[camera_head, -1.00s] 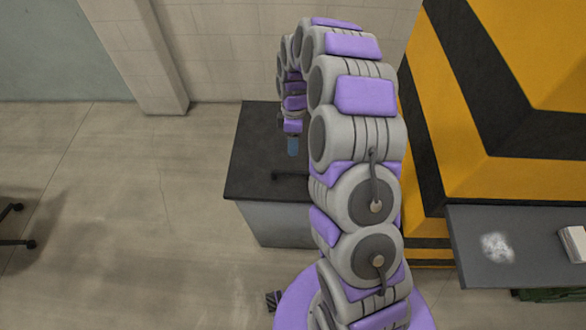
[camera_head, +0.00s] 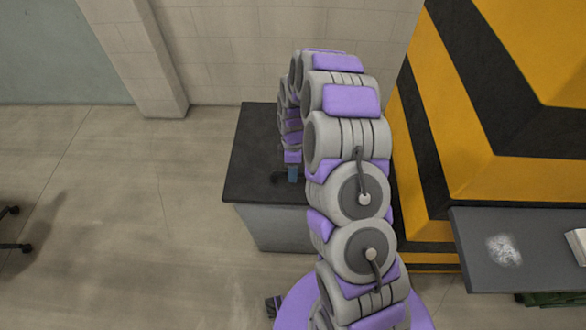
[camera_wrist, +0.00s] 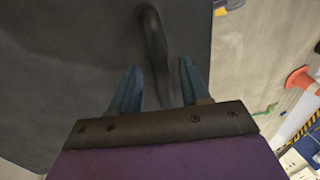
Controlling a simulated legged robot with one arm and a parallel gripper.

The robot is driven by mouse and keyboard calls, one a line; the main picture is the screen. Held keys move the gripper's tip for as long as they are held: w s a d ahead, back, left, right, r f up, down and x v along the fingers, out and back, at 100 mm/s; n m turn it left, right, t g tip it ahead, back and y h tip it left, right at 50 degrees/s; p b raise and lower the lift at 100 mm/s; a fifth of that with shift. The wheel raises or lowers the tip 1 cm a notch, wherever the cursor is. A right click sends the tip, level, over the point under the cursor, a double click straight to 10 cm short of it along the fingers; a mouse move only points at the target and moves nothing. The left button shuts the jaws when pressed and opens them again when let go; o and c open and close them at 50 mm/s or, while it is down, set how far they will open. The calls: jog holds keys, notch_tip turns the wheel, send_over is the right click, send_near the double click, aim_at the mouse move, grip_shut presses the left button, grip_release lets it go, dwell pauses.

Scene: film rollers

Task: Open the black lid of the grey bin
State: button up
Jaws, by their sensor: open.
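The grey bin (camera_head: 272,228) stands on the floor in front of the wall, with its flat black lid (camera_head: 250,165) lying shut on top. In the head view my arm hides the right part of the lid. A dark curved handle (camera_wrist: 152,45) rises from the lid in the wrist view. My gripper (camera_wrist: 160,80) is open, with its two blue fingers apart and the handle passing between them. I cannot tell whether a finger touches the handle. In the head view my gripper (camera_head: 292,174) is low over the lid, at the handle.
A black and yellow striped structure (camera_head: 500,90) stands close on the right. A dark table (camera_head: 490,240) with a white object (camera_head: 576,243) is at the lower right. The floor (camera_head: 100,220) to the left is mostly clear. An orange cone (camera_wrist: 300,80) shows in the wrist view.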

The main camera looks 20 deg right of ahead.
jog(key=shift+c, duration=0.4)
grip_shut()
jog(key=shift+r, duration=0.1)
